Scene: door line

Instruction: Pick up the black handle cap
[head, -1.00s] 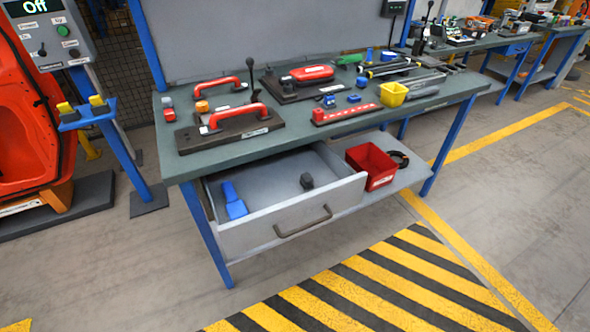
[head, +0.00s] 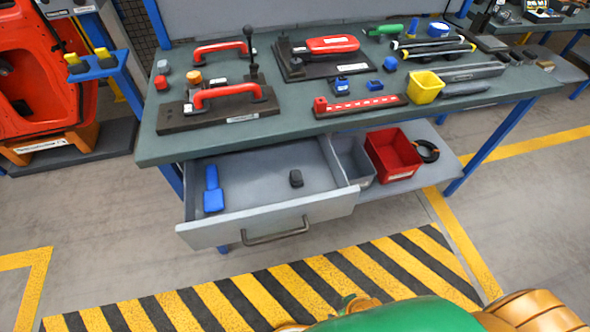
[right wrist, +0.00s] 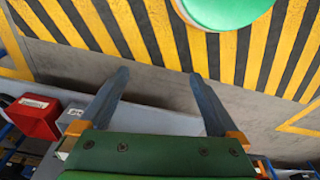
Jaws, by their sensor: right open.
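The black handle cap (head: 296,178) appears to be the small dark block in the right part of the open grey drawer (head: 255,222) under the workbench. A blue piece (head: 213,190) lies in the same drawer, to its left. My right gripper (right wrist: 158,75) shows in the right wrist view with its two fingers spread and nothing between them. It points at the floor, and the cap cannot be made out in that view. My left gripper is not in view.
The bench top (head: 340,128) carries red-handled plates, a yellow bin (head: 426,87) and tools. A grey bin (head: 354,158) and a red bin (head: 394,155) stand right of the drawer. Striped floor (head: 230,300) lies clear in front.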

